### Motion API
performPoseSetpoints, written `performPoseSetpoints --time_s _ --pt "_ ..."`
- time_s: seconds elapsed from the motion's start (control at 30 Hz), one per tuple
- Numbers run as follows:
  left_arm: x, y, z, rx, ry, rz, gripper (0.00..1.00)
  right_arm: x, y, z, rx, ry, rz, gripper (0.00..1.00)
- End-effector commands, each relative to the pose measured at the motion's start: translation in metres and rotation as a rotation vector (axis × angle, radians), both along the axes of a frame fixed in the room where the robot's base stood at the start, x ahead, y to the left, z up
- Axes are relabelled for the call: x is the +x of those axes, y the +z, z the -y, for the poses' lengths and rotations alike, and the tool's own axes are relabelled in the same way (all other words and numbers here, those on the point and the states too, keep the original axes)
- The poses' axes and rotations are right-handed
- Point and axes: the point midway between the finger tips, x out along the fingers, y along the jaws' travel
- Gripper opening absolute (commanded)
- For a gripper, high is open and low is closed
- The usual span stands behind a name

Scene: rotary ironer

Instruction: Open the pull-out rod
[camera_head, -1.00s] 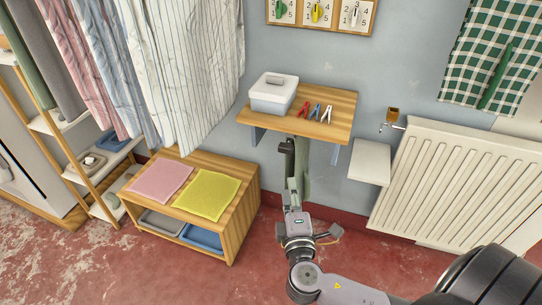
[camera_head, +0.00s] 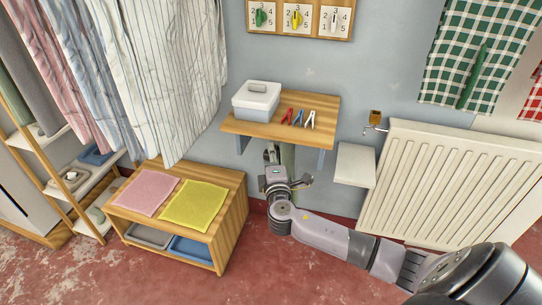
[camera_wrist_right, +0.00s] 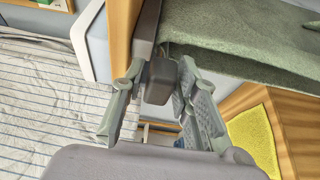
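The pull-out rod (camera_wrist_right: 146,22) is a dark grey bar along the wooden shelf's underside, ending in a blocky dark knob (camera_wrist_right: 161,80). In the wrist view the knob sits between the two fingers of my right gripper (camera_wrist_right: 160,98). The fingers are spread to either side of it with a gap visible below; firm contact cannot be made out. In the head view my right gripper (camera_head: 271,160) is under the shelf's front edge and hides most of the rod. Green cloth hangs beside it (camera_head: 288,157). My left gripper is not in view.
The wooden shelf (camera_head: 245,128) carries a white box (camera_head: 256,103) and pliers (camera_head: 299,118). A low wooden cabinet (camera_head: 232,215) with pink and yellow cloths stands at left. A small white shelf (camera_head: 355,165) and radiator (camera_head: 440,180) are at right. Striped cloths hang at left.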

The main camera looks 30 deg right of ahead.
Motion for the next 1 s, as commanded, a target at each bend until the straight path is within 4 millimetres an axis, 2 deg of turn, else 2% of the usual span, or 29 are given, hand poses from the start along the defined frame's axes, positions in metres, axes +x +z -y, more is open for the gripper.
performPoseSetpoints --time_s 0.27,0.7,1.0 --pt "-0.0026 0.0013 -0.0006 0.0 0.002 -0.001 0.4 0.002 0.0003 0.0007 0.001 0.001 0.0 0.28" --pt "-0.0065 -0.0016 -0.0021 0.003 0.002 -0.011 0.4 0.0017 0.0 0.0004 0.001 0.001 0.0 0.0" --pt "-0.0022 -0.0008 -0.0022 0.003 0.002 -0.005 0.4 0.0016 -0.0001 0.0004 0.001 0.001 0.0 0.0"
